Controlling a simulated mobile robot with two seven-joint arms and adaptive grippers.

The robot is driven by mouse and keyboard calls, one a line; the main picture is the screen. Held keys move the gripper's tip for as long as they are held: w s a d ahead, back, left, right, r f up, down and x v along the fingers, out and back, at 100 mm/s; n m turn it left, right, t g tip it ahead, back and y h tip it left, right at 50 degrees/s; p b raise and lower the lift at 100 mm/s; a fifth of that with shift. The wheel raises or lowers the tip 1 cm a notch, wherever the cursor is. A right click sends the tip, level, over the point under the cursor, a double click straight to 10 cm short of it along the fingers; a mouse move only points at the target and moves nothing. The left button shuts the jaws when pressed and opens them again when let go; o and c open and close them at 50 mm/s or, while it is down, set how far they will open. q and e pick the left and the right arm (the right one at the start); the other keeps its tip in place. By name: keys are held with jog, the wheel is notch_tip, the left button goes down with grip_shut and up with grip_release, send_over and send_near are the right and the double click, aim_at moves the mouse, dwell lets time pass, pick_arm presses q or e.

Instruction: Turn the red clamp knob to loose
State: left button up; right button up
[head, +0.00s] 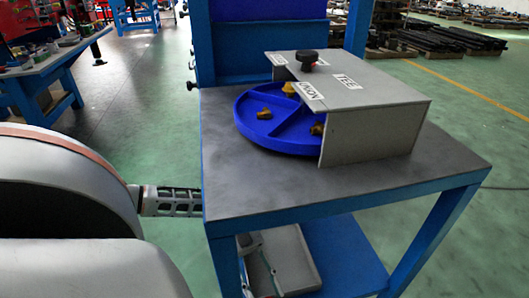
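A small knob (307,57) with a black top and a little red showing below it stands on the grey cover (385,92) on the bench. I cannot tell the knob's setting. My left arm comes in from the left, low in the head view. Its slotted dark end, my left gripper (172,201), is at the bench's left edge, well below and left of the knob and apart from it. Its fingertips are not clear.
A blue round divided tray (277,149) with several yellow pieces sits partly under the cover. The grey bench top (255,180) is bare in front. A blue post and panel stand behind. A grey flat object (290,262) lies on the lower shelf. Another blue table (35,78) stands far left.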

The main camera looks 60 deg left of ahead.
pick_arm(q)
grip_shut()
pick_arm(e)
jog(key=shift+w+r, duration=0.1)
